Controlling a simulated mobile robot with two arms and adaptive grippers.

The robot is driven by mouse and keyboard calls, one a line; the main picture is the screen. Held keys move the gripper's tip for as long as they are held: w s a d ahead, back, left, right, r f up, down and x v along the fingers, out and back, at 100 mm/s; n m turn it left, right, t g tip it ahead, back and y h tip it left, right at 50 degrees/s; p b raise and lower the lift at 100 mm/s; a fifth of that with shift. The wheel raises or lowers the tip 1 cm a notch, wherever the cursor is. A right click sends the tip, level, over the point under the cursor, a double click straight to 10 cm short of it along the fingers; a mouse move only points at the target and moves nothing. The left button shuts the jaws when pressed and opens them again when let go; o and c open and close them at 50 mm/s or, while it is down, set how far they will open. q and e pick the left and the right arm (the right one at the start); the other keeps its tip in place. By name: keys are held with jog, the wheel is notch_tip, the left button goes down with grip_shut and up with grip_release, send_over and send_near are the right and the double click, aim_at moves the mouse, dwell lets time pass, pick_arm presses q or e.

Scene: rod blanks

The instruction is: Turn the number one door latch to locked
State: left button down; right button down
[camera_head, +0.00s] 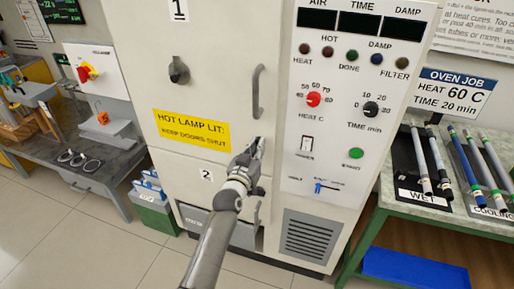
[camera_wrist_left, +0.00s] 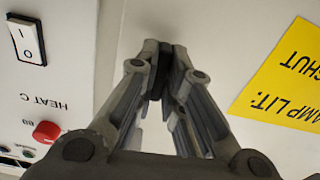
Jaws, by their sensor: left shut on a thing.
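The number one door (camera_head: 215,60) is the pale upper door of the cabinet, with a "1" label at its top. Its dark latch knob (camera_head: 179,70) is on the left part of the door, and a grey bar handle (camera_head: 258,92) is at its right. My left gripper (camera_head: 258,144) is below the handle and right of the yellow sign, well away from the latch knob. In the left wrist view its fingers (camera_wrist_left: 158,68) are closed together on something small and dark, which they mostly hide. My right gripper is not in view.
The yellow hot lamp sign (camera_head: 191,129) is on the door. The control panel (camera_head: 335,130) with knobs and switches is right of it. A bench (camera_head: 95,170) stands at the left, a rod table (camera_head: 400,200) at the right. The floor in front is clear.

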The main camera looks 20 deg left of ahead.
pick_arm(q)
jog(key=shift+n+p, duration=1.15)
jog(key=shift+n, duration=7.25)
jog(key=c, duration=1.5)
grip_release()
jog(key=shift+c, duration=0.2)
